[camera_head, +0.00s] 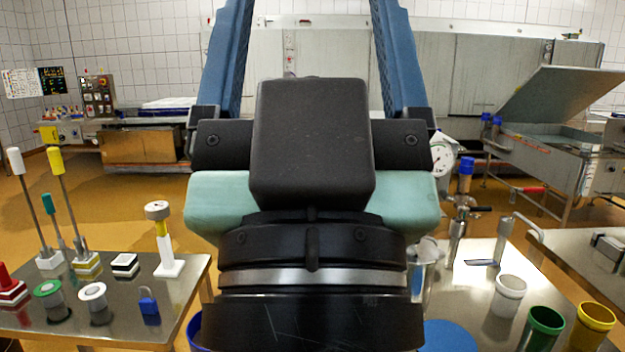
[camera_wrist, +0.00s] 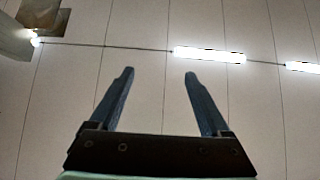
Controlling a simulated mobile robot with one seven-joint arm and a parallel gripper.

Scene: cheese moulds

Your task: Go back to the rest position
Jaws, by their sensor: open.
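My gripper fills the middle of the head view, raised in front of the camera with its two blue fingers reaching past the top edge. The fingers stand wide apart with nothing between them. In the wrist view my gripper (camera_wrist: 160,75) is open and empty, with both fingertips showing against the ceiling. It touches nothing in either view. My wrist and gripper body hide the centre of the room and the floor between the tables.
A right table (camera_head: 482,312) bears a white cup (camera_head: 508,296), a green cup (camera_head: 541,328) and a yellow cup (camera_head: 592,326). A steel vat (camera_head: 545,150) with a raised lid stands behind. Ceiling lights (camera_wrist: 209,54) show above.

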